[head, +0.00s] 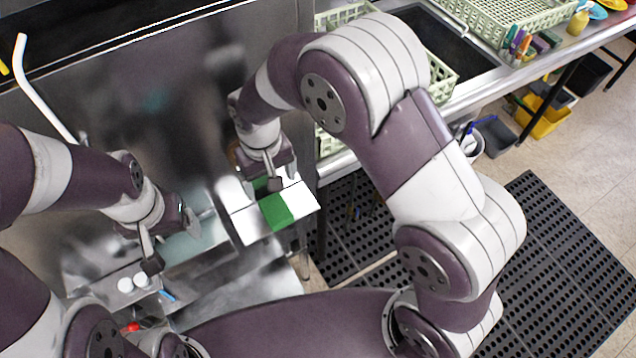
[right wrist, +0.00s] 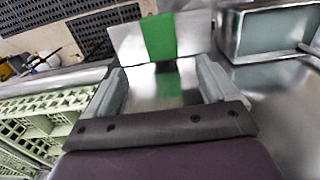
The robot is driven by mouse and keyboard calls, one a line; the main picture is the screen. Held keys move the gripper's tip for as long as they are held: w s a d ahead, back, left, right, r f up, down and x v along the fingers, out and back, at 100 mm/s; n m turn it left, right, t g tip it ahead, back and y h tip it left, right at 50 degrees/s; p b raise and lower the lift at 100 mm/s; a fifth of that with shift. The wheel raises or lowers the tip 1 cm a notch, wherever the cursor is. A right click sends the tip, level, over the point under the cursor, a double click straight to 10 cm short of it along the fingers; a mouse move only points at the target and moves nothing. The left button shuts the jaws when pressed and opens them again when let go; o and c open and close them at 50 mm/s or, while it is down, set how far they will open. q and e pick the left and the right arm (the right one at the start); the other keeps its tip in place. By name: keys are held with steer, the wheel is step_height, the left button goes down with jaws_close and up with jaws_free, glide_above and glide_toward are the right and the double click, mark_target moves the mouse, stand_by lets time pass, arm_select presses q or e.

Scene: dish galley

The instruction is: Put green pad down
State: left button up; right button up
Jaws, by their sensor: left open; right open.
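The green pad (head: 275,212) shows as a green strip between white areas on the steel counter's front part, in the middle of the head view. In the right wrist view the green strip (right wrist: 160,36) lies beyond the fingertips, with white on both sides. I cannot tell whether green and white are one piece. My right gripper (head: 264,182) is just behind it in the head view, open, with nothing between its fingers (right wrist: 162,85); the arm hides part of the area. My left gripper (head: 170,238) is open and empty, to the left over the counter.
A steel basin with a teal inside (right wrist: 272,30) is right of the pad in the right wrist view. Pale green dish racks (head: 515,15) stand at the back right. Black perforated mats (head: 560,260) lie on the floor. A yellow bin (head: 545,118) is under the right counter.

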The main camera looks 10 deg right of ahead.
arm_select(q)
step_height(320, 180, down, 3)
steer(key=b, duration=0.3)
arm_select(e)
steer(key=s+d+m, duration=0.1)
steer(key=s+d, duration=0.4)
steer(key=d, duration=0.4)
steer(key=s+d+r+m+t, duration=0.1)
steer(key=s+d+m, duration=0.1)
steer(key=s+d, duration=0.3)
steer(key=d, duration=0.4)
steer(key=shift+d+r, duration=0.2)
steer(key=shift+r, duration=0.05)
steer(key=shift+a, duration=0.1)
arm_select(q)
steer(key=shift+o, duration=0.3)
